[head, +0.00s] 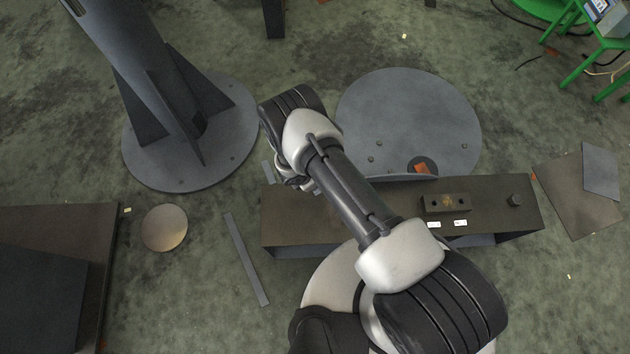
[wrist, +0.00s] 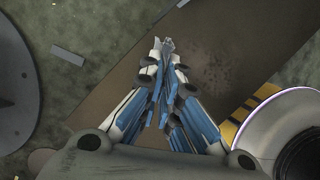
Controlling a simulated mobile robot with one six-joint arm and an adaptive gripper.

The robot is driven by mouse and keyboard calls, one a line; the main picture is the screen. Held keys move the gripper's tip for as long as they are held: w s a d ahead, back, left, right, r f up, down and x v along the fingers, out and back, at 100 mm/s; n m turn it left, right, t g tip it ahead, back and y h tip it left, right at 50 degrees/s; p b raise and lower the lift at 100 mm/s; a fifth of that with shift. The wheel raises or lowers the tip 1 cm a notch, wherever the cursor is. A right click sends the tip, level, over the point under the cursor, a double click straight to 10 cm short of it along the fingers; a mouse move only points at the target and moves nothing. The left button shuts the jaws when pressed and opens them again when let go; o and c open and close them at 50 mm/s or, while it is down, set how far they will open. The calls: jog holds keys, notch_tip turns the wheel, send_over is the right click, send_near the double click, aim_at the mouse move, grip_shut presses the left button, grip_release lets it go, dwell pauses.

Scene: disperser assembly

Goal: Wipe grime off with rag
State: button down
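My gripper (wrist: 165,46) points over the brown bench top in the wrist view, its blue and white fingers drawn together at the tips. No cloth shows between them. I cannot tell the gap between the tips and the surface. In the head view my arm crosses the brown bench (head: 290,215) and hides the patch and most of the gripper. I see no certain rag; a small orange item (head: 421,168) lies by the back edge of the bench.
A dark block (head: 445,203) and a short black cylinder (head: 514,200) stand on the bench's right part. A large grey disc (head: 410,110) lies behind. A finned grey column (head: 165,90) stands at back left. A yellow-black striped edge (wrist: 250,108) and a white round part (wrist: 290,130) are close right.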

jog(key=shift+a+f, duration=0.1)
jog(key=c, duration=0.8)
grip_release()
jog(key=shift+f+b, duration=1.9)
jog(key=shift+f, duration=0.1)
grip_shut()
dwell(1.5)
